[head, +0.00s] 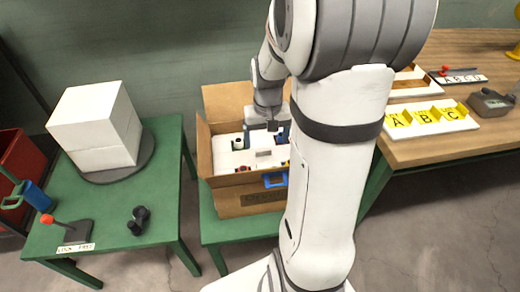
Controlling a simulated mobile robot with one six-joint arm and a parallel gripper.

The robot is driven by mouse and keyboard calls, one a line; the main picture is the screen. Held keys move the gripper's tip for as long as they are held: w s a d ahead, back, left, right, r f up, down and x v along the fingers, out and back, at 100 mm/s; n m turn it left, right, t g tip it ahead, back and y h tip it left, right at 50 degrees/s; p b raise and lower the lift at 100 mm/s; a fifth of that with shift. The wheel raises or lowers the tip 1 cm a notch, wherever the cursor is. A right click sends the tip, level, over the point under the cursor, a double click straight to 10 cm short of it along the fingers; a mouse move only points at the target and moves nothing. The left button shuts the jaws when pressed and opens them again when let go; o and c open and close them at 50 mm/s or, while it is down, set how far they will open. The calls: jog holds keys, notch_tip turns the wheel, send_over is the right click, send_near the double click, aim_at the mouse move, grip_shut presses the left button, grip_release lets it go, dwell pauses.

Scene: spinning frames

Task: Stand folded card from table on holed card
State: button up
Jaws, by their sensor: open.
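Yellow folded cards lettered A, B and C (430,117) stand in a row on a white board (468,124) on the wooden table at the right. A white sheet (222,160) lies inside the open cardboard box in the middle, with small coloured items in or on it. It may be the holed card; I cannot make out its holes clearly. My gripper (272,127) is open, pointing down over the back part of this box. Its fingertips are small here, and I cannot tell whether they touch anything. My own arm hides the right side of the box.
The cardboard box (240,203) stands on a green table. At left, a white block (95,125) sits on a round turntable (135,165), near a red-knobbed lever (73,232) and a dark small object (138,220). A grey device (490,103) lies on the wooden table (430,150).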

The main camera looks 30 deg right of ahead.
jog(key=s+a+r+n+t, duration=0.1)
jog(key=s+a+r+n, duration=0.2)
jog(key=s+a+r, duration=0.4)
jog(key=s+a, duration=0.4)
jog(key=shift+s+r+t, duration=0.25)
jog(key=shift+r+t, duration=0.05)
jog(key=shift+r, duration=0.1)
jog(key=shift+a, duration=0.1)
